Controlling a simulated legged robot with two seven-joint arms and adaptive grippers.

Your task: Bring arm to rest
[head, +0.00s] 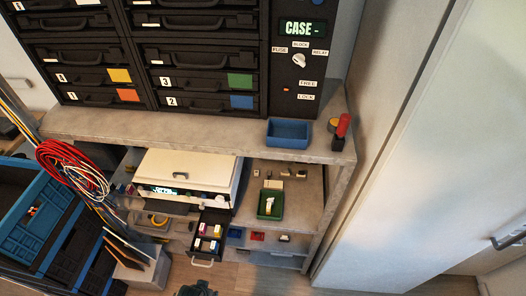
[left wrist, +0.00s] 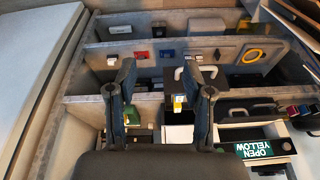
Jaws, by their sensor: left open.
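My left gripper (left wrist: 167,72) shows in the left wrist view with its two dark fingers spread apart and nothing between them. Behind the fingers is the shelf unit with its open drawer (left wrist: 180,85). In the head view only a small dark piece at the bottom edge (head: 197,290) shows, probably the top of this gripper, in front of and below the pulled-out drawer (head: 207,247). Its fingers cannot be made out there. My right gripper is in neither view.
Black cases (head: 205,80) stand on the bench (head: 200,126) beside a panel reading "CASE -". The bench also holds a blue tray (head: 288,133) and a red-handled tool (head: 342,128). Blue crates (head: 40,200) and cable coils (head: 70,165) are at left. Bare floor lies lower right of the drawer.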

